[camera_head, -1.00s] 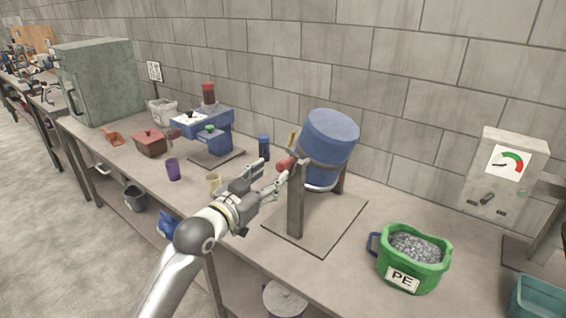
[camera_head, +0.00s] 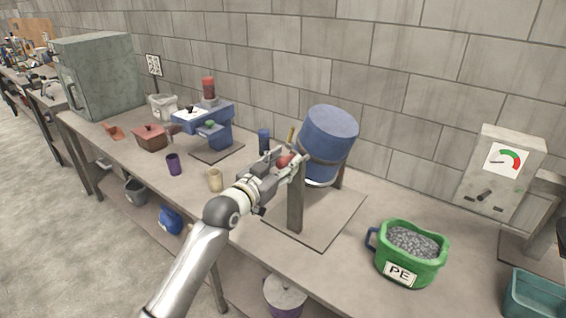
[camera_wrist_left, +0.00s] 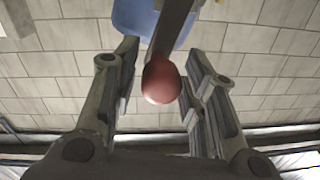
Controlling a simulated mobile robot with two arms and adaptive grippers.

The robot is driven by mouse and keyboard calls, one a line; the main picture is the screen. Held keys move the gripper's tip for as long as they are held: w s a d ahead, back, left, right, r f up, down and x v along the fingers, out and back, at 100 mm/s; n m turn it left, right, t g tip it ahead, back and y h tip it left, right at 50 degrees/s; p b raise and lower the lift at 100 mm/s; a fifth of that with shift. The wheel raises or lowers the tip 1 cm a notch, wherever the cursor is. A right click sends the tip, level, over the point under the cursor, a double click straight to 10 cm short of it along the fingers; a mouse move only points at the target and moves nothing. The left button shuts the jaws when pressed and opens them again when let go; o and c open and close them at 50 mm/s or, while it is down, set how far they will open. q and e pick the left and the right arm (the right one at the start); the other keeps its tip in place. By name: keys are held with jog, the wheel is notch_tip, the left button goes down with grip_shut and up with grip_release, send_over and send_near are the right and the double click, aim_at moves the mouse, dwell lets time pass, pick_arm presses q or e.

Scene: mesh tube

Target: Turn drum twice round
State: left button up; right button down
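The blue drum (camera_head: 328,136) hangs tilted in a stand with a grey post (camera_head: 295,200) on a flat base plate (camera_head: 325,222). A red knob (camera_head: 285,160) sits at the drum's left side by the post. My left gripper (camera_head: 283,163) is at the knob. In the left wrist view the red knob (camera_wrist_left: 161,82) lies between the two spread fingers of my left gripper (camera_wrist_left: 160,85), with a gap on each side. Part of the drum (camera_wrist_left: 150,20) shows behind it. My right gripper is not in view.
A green bucket of grey pellets (camera_head: 410,250) marked PE stands right of the drum stand. A tan cup (camera_head: 215,180), a purple cup (camera_head: 173,163) and a blue machine (camera_head: 215,125) are to the left. A gauge box (camera_head: 500,170) stands at the right.

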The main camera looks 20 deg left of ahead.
pick_arm(q)
grip_shut()
jog(key=shift+d+f, duration=0.1)
